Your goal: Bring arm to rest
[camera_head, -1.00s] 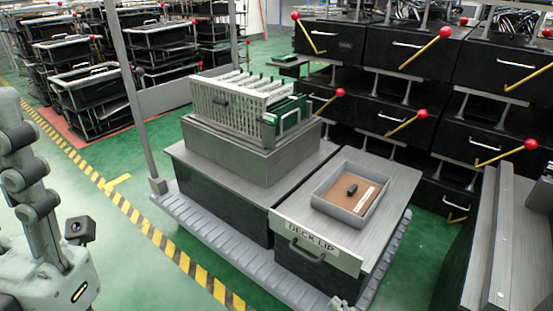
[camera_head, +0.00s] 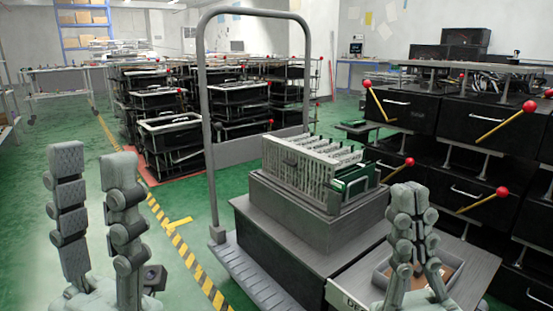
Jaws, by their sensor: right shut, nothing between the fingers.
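My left gripper (camera_head: 93,165) points upward at the lower left, over the green floor. Its two fingers stand well apart with nothing between them. My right gripper (camera_head: 410,195) also points upward, at the lower right in front of the cart (camera_head: 270,247). Its fingers are together and empty. It hides much of the shallow grey tray (camera_head: 383,272) and part of the front deck panel behind it. Whether it touches the cart cannot be told from this view.
A slotted rack (camera_head: 305,170) with green boards sits on a grey block on the cart. A tall grey handle frame (camera_head: 204,120) rises at the cart's far end. Black drawers (camera_head: 405,108) with red-knobbed levers stand at right. Open floor lies left of the yellow-black line (camera_head: 178,245).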

